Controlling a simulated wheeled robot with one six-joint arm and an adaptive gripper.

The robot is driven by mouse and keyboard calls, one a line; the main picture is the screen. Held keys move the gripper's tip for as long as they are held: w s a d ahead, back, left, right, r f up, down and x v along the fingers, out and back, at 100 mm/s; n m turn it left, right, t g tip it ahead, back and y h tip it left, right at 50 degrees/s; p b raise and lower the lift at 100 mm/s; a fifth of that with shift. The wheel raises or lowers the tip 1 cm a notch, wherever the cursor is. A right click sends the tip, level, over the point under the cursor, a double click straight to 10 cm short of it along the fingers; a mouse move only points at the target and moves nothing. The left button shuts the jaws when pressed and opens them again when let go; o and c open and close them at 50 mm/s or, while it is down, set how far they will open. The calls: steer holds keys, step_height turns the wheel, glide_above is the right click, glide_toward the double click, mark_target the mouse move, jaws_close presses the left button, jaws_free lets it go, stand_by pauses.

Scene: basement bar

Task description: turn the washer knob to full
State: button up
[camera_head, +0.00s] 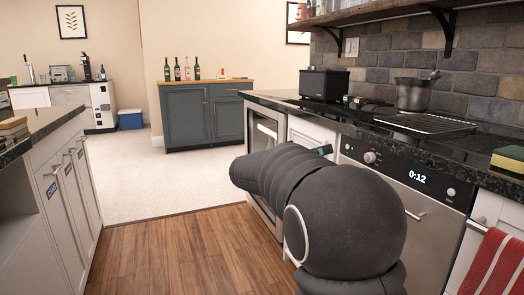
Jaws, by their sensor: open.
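The washer (410,186) is the silver front with a dark control panel under the counter at right. Its panel shows a lit 0:12. A round silver knob (370,157) sits left of the display, with a small reddish mark beside it. A second small round control (451,192) sits right of the display. My gripper is mostly hidden behind my dark arm. Only a small dark tip with a teal end (325,150) shows above the arm, left of the knob and apart from it in the picture. Nothing held is visible.
The dark counter (345,118) above the washer bears a black toaster (324,84), a pot (412,94) and a rack (424,124). A red striped towel (494,262) hangs at right. White cabinets (70,185) stand at left. The wooden floor between is clear.

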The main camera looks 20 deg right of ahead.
steer(key=w+a+r+n+t+y, duration=0.2)
steer(key=a+r+n+t+y, duration=0.25)
steer(key=a+t, duration=0.4)
steer(key=s+a+f+n+t+y, duration=0.1)
steer(key=s+a+n+t+y, duration=0.2)
steer(key=a+y, duration=0.5)
steer(key=shift+f+n+t+y+b, duration=0.4)
steer(key=shift+n+t+y, duration=0.15)
steer(key=shift+n, duration=0.2)
